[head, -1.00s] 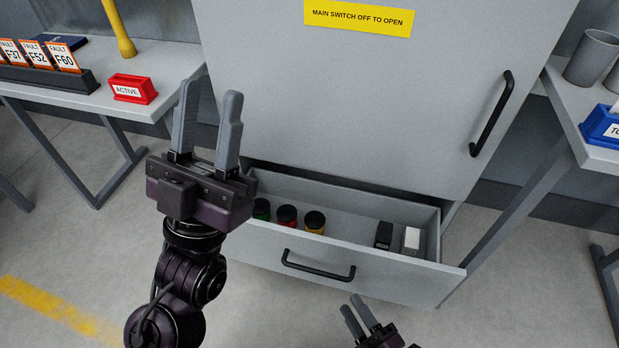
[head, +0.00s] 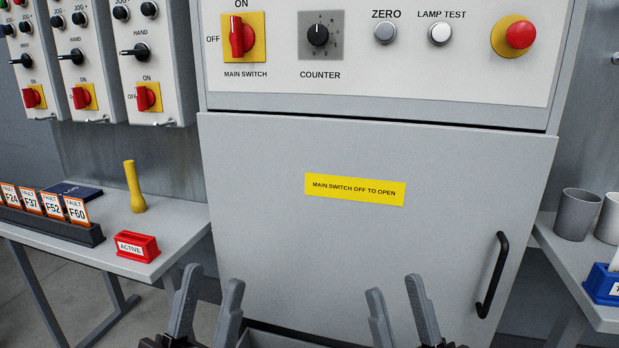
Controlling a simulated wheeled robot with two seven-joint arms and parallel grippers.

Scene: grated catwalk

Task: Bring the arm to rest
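My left gripper (head: 208,285) shows at the bottom of the head view, left of centre, in front of the cabinet's lower part. Its two grey fingers point up and stand apart, with nothing between them. My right gripper (head: 393,289) is at the bottom, right of centre, also with its fingers apart and empty. Both arms below the grippers are cut off by the picture's lower edge. Neither gripper visibly holds anything.
The grey cabinet door (head: 380,250) is shut, with a black handle (head: 492,275) at right. Above is a panel with a red main switch (head: 242,36). A left table (head: 180,238) holds a red ACTIVE block (head: 137,247). A right table (head: 565,262) holds cups (head: 576,215).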

